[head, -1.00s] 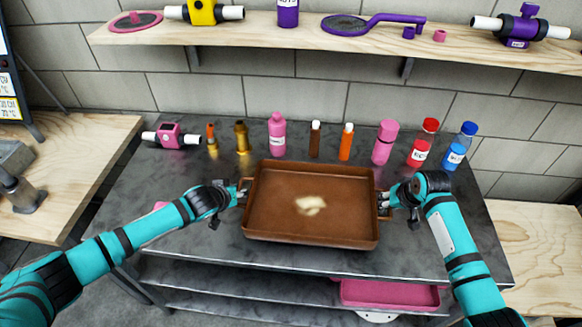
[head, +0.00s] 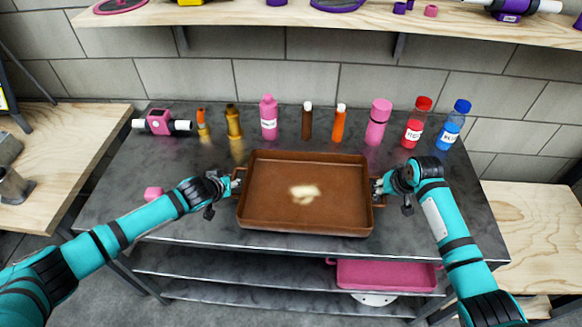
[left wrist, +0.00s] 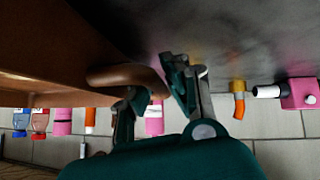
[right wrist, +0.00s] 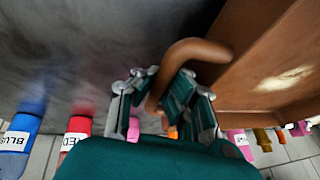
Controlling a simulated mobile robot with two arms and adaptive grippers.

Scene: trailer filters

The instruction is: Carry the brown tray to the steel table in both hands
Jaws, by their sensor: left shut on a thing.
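The brown tray (head: 305,220) is level over the front middle of the steel table (head: 110,200); I cannot tell whether its base touches the top. A pale patch or lump shows in its middle. My left gripper (head: 236,183) is at the tray's left end, shut on its handle, which also shows in the left wrist view (left wrist: 125,76). My right gripper (head: 378,187) is at the right end. In the right wrist view, the tray's right handle (right wrist: 195,50) runs between its fingers, which look closed on it.
Along the table's back stand several bottles, including a pink one (head: 268,118), a red one (head: 414,122) and a blue one (head: 453,125). A pink device (head: 160,122) lies at back left. A pink tray (head: 385,274) is on the shelf below. Wooden tables flank both sides.

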